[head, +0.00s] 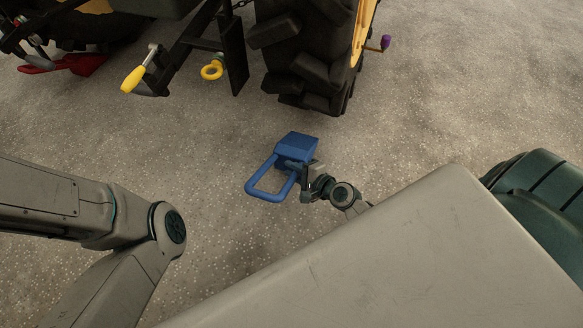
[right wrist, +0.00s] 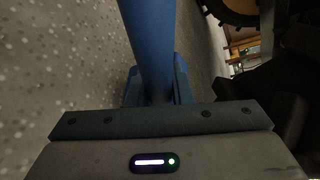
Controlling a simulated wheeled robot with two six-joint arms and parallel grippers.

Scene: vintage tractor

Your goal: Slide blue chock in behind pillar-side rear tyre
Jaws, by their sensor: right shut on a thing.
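The blue chock (head: 296,146) is on or just above the floor, a short gap in front of the big black rear tyre (head: 308,55). Its loop handle (head: 263,196) points away from the tyre. My right gripper (head: 298,178) is shut on the handle's right side. In the right wrist view the blue handle bar (right wrist: 148,45) runs up past the gripper, with the chock body (right wrist: 181,82) beyond it; part of a tyre (right wrist: 232,12) shows at the top. My left arm is in view, but its gripper is not.
A yellow-handled lever (head: 133,79) and a yellow ring (head: 212,71) hang from the tractor's rear linkage, left of the tyre. A red object (head: 75,64) lies by another tyre at the upper left. The floor between chock and tyre is clear.

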